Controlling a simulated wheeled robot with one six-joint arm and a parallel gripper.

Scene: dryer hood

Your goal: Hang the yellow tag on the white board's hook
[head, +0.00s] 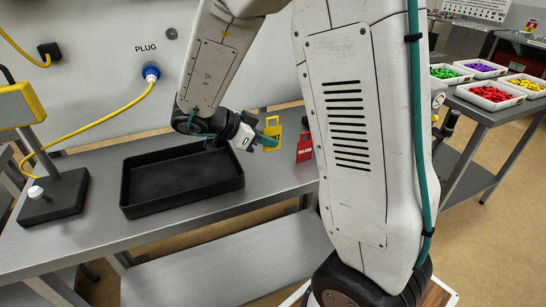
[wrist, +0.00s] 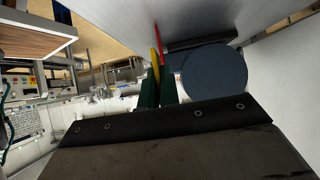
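The yellow tag (head: 272,128) is upright above the right part of the steel table, with a cut-out at its top. My gripper (head: 269,139) has its teal fingers at the tag's lower left side. In the wrist view the tag shows edge-on as a thin yellow strip (wrist: 155,62) between the two dark green fingers (wrist: 158,90), which are close together on it. A red tag (head: 304,147) is just right of the yellow one; it shows as a red strip (wrist: 158,40) in the wrist view. I cannot make out the board's hook; my arm covers part of the view.
An empty black tray (head: 182,180) lies on the steel table (head: 85,245), left of my gripper. A yellow cable runs from the blue plug (head: 151,73) on the pale panel (head: 100,85). A black-based stand (head: 52,197) is at left. Bins of coloured pieces (head: 493,95) are at right.

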